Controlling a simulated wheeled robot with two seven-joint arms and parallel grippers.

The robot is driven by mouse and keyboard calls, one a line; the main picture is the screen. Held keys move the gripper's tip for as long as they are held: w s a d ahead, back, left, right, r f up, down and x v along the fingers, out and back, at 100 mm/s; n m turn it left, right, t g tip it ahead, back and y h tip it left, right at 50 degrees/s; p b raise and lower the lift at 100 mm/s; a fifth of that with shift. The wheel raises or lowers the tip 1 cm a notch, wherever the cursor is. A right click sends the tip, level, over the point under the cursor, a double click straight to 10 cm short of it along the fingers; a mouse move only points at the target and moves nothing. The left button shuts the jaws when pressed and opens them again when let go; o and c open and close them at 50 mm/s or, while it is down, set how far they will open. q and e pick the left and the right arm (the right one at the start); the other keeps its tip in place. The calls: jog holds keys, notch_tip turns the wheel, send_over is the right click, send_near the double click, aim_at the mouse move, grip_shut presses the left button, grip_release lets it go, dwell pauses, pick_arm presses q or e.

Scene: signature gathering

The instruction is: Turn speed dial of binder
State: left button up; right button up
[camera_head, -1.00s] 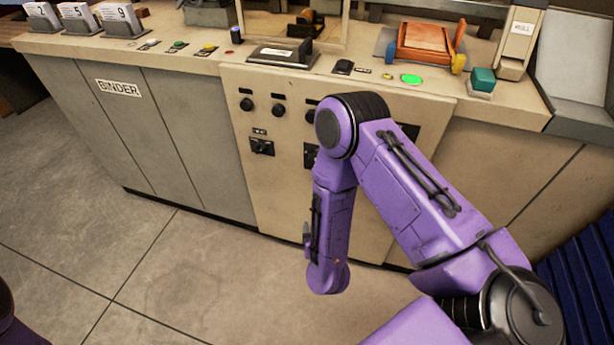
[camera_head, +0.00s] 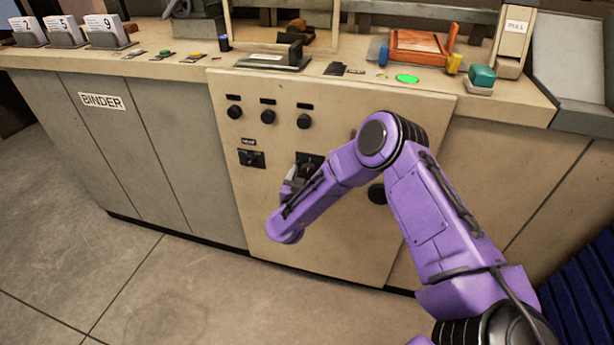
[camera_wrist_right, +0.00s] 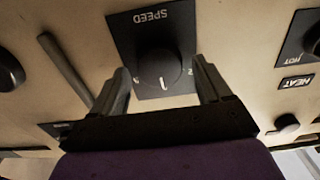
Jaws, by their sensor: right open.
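The binder's beige front panel (camera_head: 250,200) faces me in the head view. The speed dial (camera_wrist_right: 160,68) is a round black knob on a black plate marked SPEED, upside down in the right wrist view. A white line on the knob points to the bottom of that picture. My right gripper (camera_wrist_right: 163,80) is open, with one finger on each side of the dial; I cannot tell whether they touch it. In the head view my right gripper (camera_head: 298,178) is at the panel, largely hidden by my purple wrist. My left gripper is not in view.
A HEAT switch plate (camera_head: 252,159) sits left of the speed plate, with several round black knobs (camera_head: 268,116) above. A rod-like handle (camera_wrist_right: 65,68) and another dark knob (camera_wrist_right: 8,70) are beside the dial. The counter above holds a lit green button (camera_head: 407,79).

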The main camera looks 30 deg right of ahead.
jog(key=c, duration=1)
jog(key=shift+m, duration=0.3)
jog(key=m, duration=0.5)
jog(key=shift+f+b, duration=0.1)
jog(key=shift+b, duration=0.3)
jog(key=m, duration=0.3)
jog(key=m+b, duration=0.1)
jog(key=m, duration=0.2)
jog(key=shift+s+d, duration=0.15)
jog(key=o, duration=1)
